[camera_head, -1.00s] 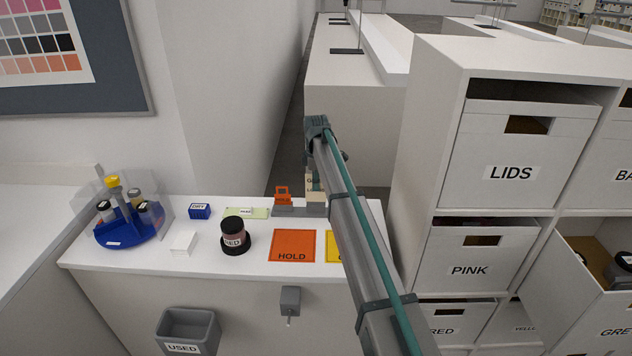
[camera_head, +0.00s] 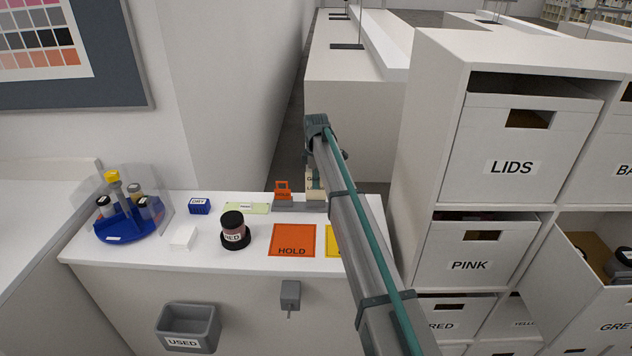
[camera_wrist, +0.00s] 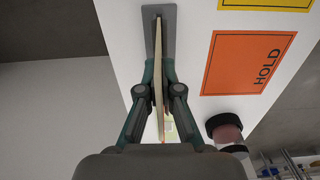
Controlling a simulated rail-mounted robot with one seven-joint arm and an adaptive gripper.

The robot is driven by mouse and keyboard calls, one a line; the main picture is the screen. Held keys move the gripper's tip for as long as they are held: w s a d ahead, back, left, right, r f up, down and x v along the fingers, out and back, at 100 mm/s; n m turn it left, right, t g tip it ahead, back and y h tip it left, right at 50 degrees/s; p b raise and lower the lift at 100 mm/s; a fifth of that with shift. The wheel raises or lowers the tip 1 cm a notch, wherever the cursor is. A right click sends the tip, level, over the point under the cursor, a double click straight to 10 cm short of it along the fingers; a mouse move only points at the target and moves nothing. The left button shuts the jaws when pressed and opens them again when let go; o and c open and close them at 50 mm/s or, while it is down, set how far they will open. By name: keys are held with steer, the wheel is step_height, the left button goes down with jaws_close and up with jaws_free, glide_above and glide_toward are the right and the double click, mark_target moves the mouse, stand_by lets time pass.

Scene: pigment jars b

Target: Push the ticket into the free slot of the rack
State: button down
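The grey rack (camera_head: 296,206) lies at the back edge of the white counter, left of my arm. An orange ticket (camera_head: 282,188) stands upright in its left part. A cream ticket (camera_head: 313,189) is upright over the rack's right end, partly hidden by my arm. In the wrist view my gripper (camera_wrist: 159,68) is shut on the cream ticket (camera_wrist: 160,50), seen nearly edge-on. Its far end overlaps the grey rack (camera_wrist: 168,12). I cannot tell whether its lower edge is inside a slot. In the head view my arm hides the gripper.
An orange HOLD mat (camera_head: 292,240) and a yellow mat (camera_head: 333,243) lie in front of the rack. A dark-lidded jar (camera_head: 234,228), a white block (camera_head: 183,237), a blue DRY box (camera_head: 199,206) and a blue caddy (camera_head: 127,228) stand left. A shelf unit (camera_head: 420,130) rises right.

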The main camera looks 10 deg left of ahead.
steer(key=shift+f, duration=0.9)
steer(key=shift+f+b, duration=0.3)
steer(key=shift+f, duration=0.05)
steer(key=shift+f, duration=0.15)
steer(key=c, duration=1.2)
jaws_free()
steer(key=shift+c, duration=0.2)
steer(key=shift+r+p, duration=1.45)
steer(key=shift+r, duration=1.6)
